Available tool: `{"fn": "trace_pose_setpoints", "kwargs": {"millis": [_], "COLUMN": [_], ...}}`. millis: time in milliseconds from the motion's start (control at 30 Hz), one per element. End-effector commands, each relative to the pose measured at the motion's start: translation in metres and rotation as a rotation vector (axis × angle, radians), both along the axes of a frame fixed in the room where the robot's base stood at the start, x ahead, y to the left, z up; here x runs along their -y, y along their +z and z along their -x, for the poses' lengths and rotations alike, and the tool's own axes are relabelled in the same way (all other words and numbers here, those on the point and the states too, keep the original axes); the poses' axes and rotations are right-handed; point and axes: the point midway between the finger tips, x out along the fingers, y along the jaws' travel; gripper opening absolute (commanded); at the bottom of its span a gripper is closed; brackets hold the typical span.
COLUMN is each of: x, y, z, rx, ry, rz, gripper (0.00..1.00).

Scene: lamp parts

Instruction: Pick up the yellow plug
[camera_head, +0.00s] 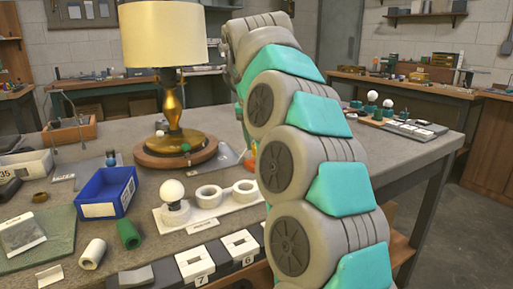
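I cannot make out a yellow plug in the head view. A small orange piece (250,147) shows on the table at the left edge of my arm, but I cannot tell what it is. My arm, grey with teal covers, rises through the middle right of the view and bends over at the top. My gripper is hidden behind the arm links, so its fingers and anything in them do not show.
A lamp with a cream shade (164,33) stands on a round wooden base (150,158). A blue bin (92,192), a white bin (25,172), a white bulb tray (205,211), a green tube (128,233) and numbered white blocks (195,265) crowd the table's front left.

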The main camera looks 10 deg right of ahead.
Motion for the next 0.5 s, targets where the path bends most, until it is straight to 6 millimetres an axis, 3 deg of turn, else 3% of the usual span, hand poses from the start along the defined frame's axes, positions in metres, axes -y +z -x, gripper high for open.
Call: {"fn": "trace_pose_setpoints", "kwargs": {"millis": [500], "x": [-0.003], "y": [0.018], "z": [0.002], "rx": [0.0], "ry": [0.006], "rz": [-0.001], "gripper": [0.0]}}
